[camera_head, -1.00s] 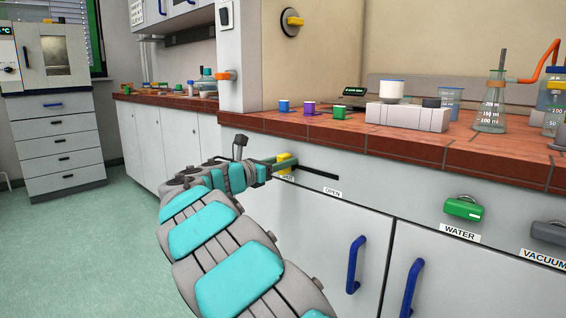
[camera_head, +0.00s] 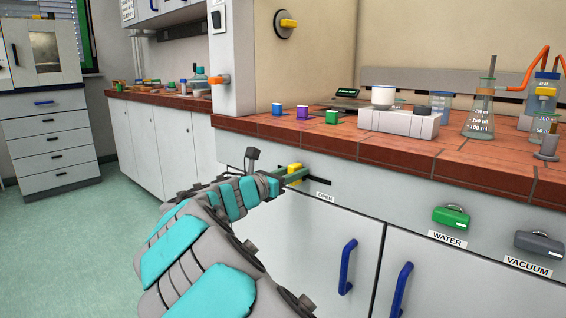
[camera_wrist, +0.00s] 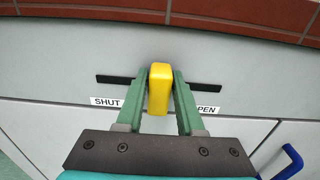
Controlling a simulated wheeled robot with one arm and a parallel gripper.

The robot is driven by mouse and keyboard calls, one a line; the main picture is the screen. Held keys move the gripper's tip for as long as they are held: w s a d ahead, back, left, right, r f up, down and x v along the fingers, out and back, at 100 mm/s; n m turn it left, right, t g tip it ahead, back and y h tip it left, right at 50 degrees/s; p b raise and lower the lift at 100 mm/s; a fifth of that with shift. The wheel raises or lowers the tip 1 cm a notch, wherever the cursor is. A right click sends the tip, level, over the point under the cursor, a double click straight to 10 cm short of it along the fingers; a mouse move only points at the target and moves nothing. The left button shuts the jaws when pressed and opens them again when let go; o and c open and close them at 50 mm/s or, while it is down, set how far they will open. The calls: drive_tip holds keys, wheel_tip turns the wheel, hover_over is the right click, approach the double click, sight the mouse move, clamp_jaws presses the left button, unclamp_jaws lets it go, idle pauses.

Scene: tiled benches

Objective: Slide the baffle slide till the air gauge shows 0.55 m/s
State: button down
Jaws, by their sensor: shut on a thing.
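The yellow baffle slide knob (camera_wrist: 159,88) sits about midway along a dark horizontal slot (camera_wrist: 208,80) in the grey bench front. The SHUT label (camera_wrist: 106,102) is left of it and the partly covered OPEN label (camera_wrist: 208,109) is right. In the head view the knob (camera_head: 294,168) shows just below the tiled edge, with OPEN (camera_head: 325,197) to its right. My gripper (camera_wrist: 160,76) is shut on the knob, one green finger on each side. A small dark display (camera_head: 346,93) with green characters, perhaps the air gauge, stands on the bench; its reading is too small to read.
Green WATER (camera_head: 451,217) and grey VACUUM (camera_head: 540,243) handles stick out to the right. Blue door handles (camera_head: 347,266) are below. Small coloured blocks (camera_head: 303,112), a white-topped instrument (camera_head: 398,122) and flasks (camera_head: 480,113) stand on the bench.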

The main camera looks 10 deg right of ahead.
drive_tip(key=shift+s+d, duration=0.7)
drive_tip(key=shift+s, duration=0.2)
drive_tip(key=c, duration=0.6)
unclamp_jaws()
drive_tip(key=shift+c, duration=0.2)
drive_tip(key=v, duration=0.8)
drive_tip(key=shift+d, duration=0.1)
